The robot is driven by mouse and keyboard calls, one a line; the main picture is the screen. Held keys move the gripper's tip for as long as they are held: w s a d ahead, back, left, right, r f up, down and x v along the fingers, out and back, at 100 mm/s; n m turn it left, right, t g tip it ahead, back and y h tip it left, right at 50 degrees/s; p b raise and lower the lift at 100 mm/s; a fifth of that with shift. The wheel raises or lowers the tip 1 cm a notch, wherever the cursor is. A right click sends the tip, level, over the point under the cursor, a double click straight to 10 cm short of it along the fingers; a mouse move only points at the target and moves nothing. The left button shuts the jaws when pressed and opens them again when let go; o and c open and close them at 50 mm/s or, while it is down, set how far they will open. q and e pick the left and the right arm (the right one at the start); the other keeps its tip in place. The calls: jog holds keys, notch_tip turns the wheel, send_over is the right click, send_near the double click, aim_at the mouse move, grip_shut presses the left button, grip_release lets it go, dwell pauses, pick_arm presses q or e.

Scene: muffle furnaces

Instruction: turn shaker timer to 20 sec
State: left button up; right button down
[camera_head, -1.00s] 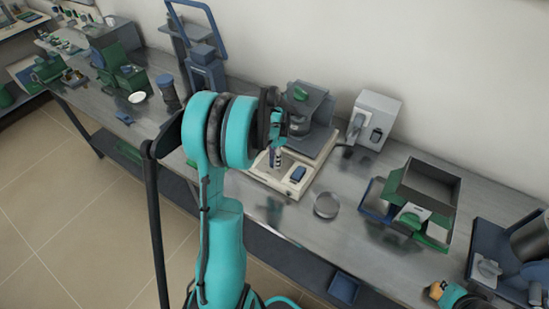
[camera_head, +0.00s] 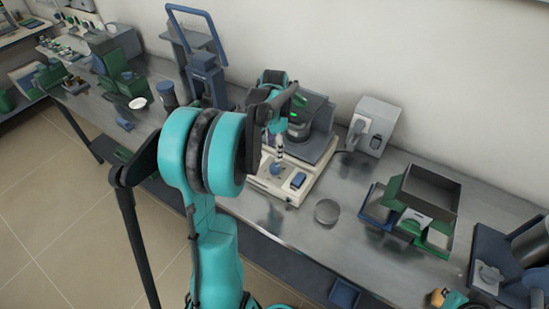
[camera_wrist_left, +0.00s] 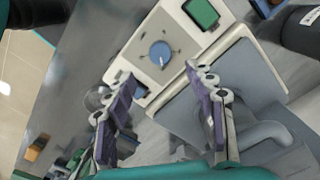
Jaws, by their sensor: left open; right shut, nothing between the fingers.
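The shaker (camera_head: 262,185) is a beige base with a grey platform, on the bench at the middle of the head view. Its round blue timer dial (camera_head: 276,168) is on the front panel; in the left wrist view the dial (camera_wrist_left: 160,54) has a pale pointer mark at its lower edge. My left gripper (camera_head: 279,152) is over the panel, just behind the dial in the head view. In the left wrist view its fingers (camera_wrist_left: 165,82) are apart and empty, with the dial beyond the gap between them. Contact is not visible. My right gripper's fingers are not visible.
A grey box device (camera_head: 375,125) and a green-and-grey open box (camera_head: 430,190) stand to the right. A blue-framed stand (camera_head: 205,75) is behind left.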

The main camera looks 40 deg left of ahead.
pick_arm(q)
jog(key=shift+r, duration=1.55)
